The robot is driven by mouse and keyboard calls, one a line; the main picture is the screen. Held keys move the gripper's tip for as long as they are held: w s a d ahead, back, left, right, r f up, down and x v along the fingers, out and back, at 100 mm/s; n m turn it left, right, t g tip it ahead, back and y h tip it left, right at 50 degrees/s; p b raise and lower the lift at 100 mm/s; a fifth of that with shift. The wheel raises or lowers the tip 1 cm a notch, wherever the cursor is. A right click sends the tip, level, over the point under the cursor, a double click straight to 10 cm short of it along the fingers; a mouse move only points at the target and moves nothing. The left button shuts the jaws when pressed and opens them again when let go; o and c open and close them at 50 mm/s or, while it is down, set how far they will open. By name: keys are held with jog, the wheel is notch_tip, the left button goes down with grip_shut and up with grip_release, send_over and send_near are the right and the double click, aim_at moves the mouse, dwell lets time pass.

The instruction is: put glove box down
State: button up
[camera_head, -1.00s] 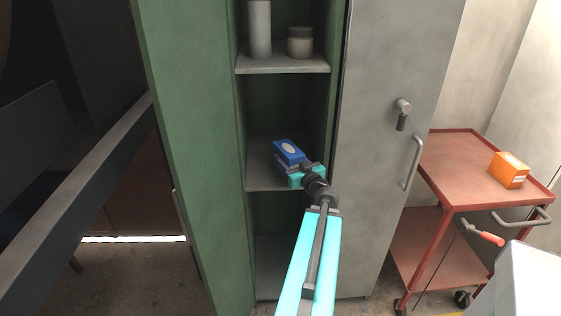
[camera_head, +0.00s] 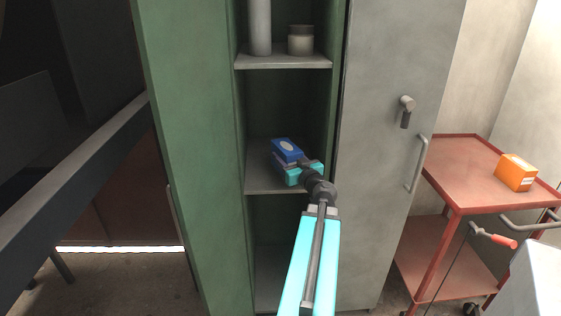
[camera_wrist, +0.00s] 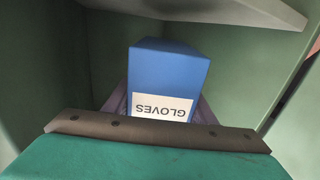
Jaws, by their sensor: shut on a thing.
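The glove box (camera_head: 287,149) is a small blue box with a pale oval on its top. In the wrist view the glove box (camera_wrist: 168,75) shows a white label reading GLOVES, upside down. My gripper (camera_head: 290,163) is shut on it, with fingers at both its sides. The box is inside the green cabinet, at the middle shelf (camera_head: 262,180). I cannot tell whether its underside touches the shelf.
The upper shelf (camera_head: 285,63) holds a grey cylinder (camera_head: 260,25) and a lidded jar (camera_head: 301,40). The grey cabinet door (camera_head: 385,150) stands to the right. A red cart (camera_head: 460,175) carries an orange box (camera_head: 516,172). The middle shelf has free room around the glove box.

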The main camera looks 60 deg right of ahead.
jog(key=shift+d+x, duration=0.25)
jog(key=shift+x, duration=2.15)
jog(key=shift+s+f, duration=0.1)
jog(key=shift+f, duration=0.1)
jog(key=shift+w+d, duration=0.45)
jog(key=shift+d, duration=0.05)
jog(key=shift+a+f+b, duration=0.1)
jog(key=shift+f+b, duration=0.45)
jog(key=shift+f, duration=1.25)
jog(key=shift+f, duration=0.1)
jog(key=o, duration=1.2)
jog(key=shift+o, duration=0.2)
